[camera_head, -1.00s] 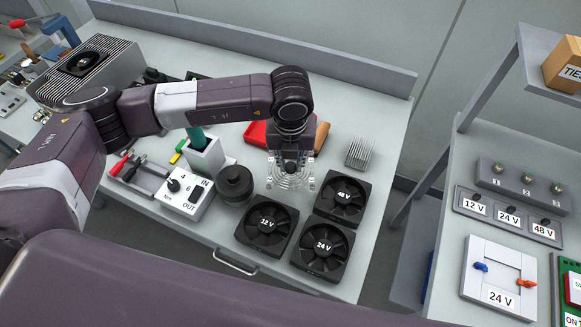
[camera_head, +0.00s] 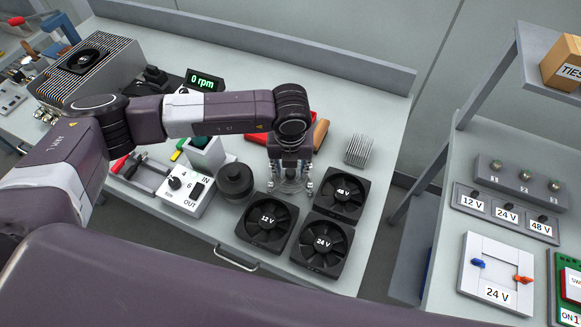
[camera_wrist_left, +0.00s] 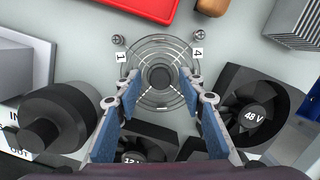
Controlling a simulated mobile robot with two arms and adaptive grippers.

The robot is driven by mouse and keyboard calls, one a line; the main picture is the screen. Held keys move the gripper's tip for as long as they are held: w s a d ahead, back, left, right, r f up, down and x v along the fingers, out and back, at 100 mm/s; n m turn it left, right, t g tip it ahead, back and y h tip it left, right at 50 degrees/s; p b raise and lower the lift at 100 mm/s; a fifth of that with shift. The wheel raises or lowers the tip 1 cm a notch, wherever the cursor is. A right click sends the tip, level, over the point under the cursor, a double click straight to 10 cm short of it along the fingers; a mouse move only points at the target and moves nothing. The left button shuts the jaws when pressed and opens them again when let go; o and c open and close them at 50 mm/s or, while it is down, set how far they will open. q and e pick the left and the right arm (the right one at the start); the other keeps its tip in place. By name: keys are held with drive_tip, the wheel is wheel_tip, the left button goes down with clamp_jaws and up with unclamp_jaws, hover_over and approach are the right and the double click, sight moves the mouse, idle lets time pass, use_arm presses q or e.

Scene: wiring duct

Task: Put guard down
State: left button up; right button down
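The guard, a round wire grille with a dark hub, shows in the left wrist view (camera_wrist_left: 160,75). Small screw ends sit around it, with tags 1 and 4 at its far side. In the head view it is partly hidden under my left gripper (camera_head: 290,185), behind the fans. My left gripper's blue-padded fingers (camera_wrist_left: 162,85) are apart, one on each side of the hub, over the guard. The guard's outer ring reaches wider than the fingertips. Whether the fingertips touch it, I cannot tell. My right gripper is not in view.
Close in front are the 12 V fan (camera_head: 267,222), 24 V fan (camera_head: 321,245) and 48 V fan (camera_head: 341,192). A dark round knob-like part (camera_head: 236,182) stands left. A red tray (camera_head: 262,138) and a finned heat sink (camera_head: 358,150) lie behind. Bare table shows right of the heat sink.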

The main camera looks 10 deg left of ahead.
sight(291, 180)
use_arm(q)
drive_tip(key=shift+r, duration=0.2)
wheel_tip(291, 180, up, 12)
drive_tip(key=s+b, duration=0.1)
drive_tip(key=b, duration=0.2)
drive_tip(key=shift+s+d+f+b, duration=0.15)
drive_tip(key=shift+s+d+b, duration=0.05)
drive_tip(key=shift+s+b, duration=0.15)
